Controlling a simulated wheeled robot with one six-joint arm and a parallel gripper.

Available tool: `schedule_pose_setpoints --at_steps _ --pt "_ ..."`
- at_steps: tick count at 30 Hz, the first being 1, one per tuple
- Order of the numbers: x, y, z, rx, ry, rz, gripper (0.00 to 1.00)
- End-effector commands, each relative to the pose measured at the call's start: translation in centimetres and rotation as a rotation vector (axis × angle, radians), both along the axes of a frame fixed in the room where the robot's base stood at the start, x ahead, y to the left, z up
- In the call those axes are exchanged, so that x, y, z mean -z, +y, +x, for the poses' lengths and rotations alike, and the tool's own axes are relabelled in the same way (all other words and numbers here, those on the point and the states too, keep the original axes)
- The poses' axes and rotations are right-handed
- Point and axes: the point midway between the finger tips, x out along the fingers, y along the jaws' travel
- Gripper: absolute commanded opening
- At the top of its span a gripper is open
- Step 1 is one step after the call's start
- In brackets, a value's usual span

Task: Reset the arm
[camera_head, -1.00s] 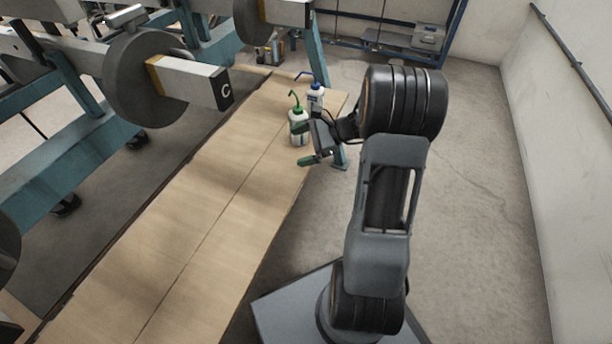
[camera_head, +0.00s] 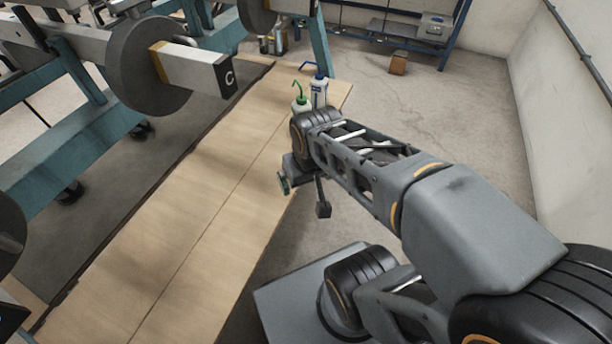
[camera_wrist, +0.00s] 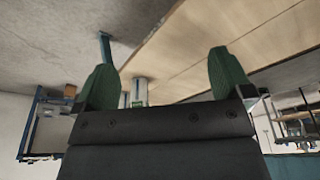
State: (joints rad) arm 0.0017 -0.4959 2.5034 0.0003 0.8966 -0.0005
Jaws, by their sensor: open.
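My gripper (camera_head: 303,197) is open and empty in the head view, over the right edge of the wooden bench top (camera_head: 190,215). In the wrist view its two green fingertips (camera_wrist: 163,68) stand wide apart with nothing between them but background. A white squeeze bottle with a green top (camera_head: 301,104) and one with a blue top (camera_head: 319,92) stand upright at the bench's far end, just beyond my wrist. My wrist partly hides the green-topped one. A white bottle (camera_wrist: 140,91) shows behind the gap between the fingers in the wrist view, apart from them.
A large lever frame with grey discs and a bar marked C (camera_head: 229,78) stands at left on teal supports. A blue shelf rack (camera_head: 440,42) is at the back, with a brown box (camera_head: 398,63) on the floor. The floor (camera_head: 470,120) at right is open up to the wall.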

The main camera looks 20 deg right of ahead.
Motion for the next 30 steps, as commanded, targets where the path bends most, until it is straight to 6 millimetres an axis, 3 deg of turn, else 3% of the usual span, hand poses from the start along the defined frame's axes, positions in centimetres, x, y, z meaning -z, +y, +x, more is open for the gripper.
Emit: schedule_pose_setpoints --at_steps 5,8,10,15,24,30 --pt "-0.3 0.0 0.1 0.003 -0.002 0.001 0.98" --pt "-1.9 -0.2 0.5 0.008 -0.024 -0.002 0.98" --pt "-3.9 -0.3 1.1 0.013 -0.056 -0.007 0.98" --pt "-11.5 -1.1 3.4 0.031 -0.189 -0.028 0.98" --pt "-24.4 -0.7 3.3 -0.022 -0.196 -0.046 0.98" --pt "-31.4 -0.4 3.2 -0.054 -0.201 -0.058 0.98"
